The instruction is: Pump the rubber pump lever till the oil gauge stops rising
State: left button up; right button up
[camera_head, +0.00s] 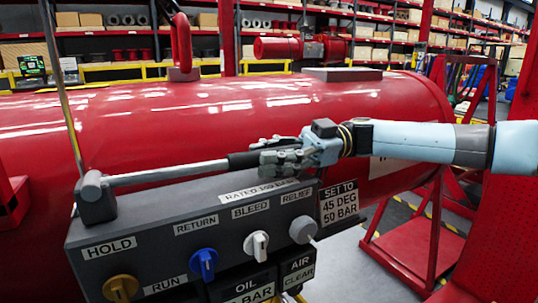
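The pump lever is a grey metal rod (168,171) running nearly level from a pivot block (93,190) on the left to a black rubber grip (243,160). My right gripper (278,157) comes in from the right, and its fingers are closed around the grip's right end. The grey control panel (150,222) below carries an OIL display (249,291) at the bottom edge. It ends in "0 BAR" and is cut off by the frame, so I cannot read its full value. My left gripper is not in view.
The panel has a yellow knob (121,288), a blue knob (204,262), a white knob (256,245) and a grey knob (303,229). A sign (340,203) reads "SET TO 45 DEG 50 BAR". A large red cylinder (300,110) lies behind the lever. Red stands are at right.

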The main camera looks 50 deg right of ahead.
grip_shut()
jog(key=shift+r+p, duration=0.3)
jog(key=r+h+p, duration=0.1)
jog(key=r+p, duration=0.1)
jog(key=r+h+p, duration=0.1)
jog(key=r+p, duration=0.1)
jog(key=r+g+h+p, duration=0.1)
jog(key=r+p, duration=0.1)
jog(key=r, duration=0.1)
jog(key=shift+w+a, duration=0.1)
jog(key=shift+a, duration=0.15)
jog(key=r, duration=0.1)
jog(key=a+r+h+p, duration=0.2)
jog(key=r, duration=0.1)
jog(key=shift+w+g, duration=0.3)
jog(key=shift+g, duration=0.1)
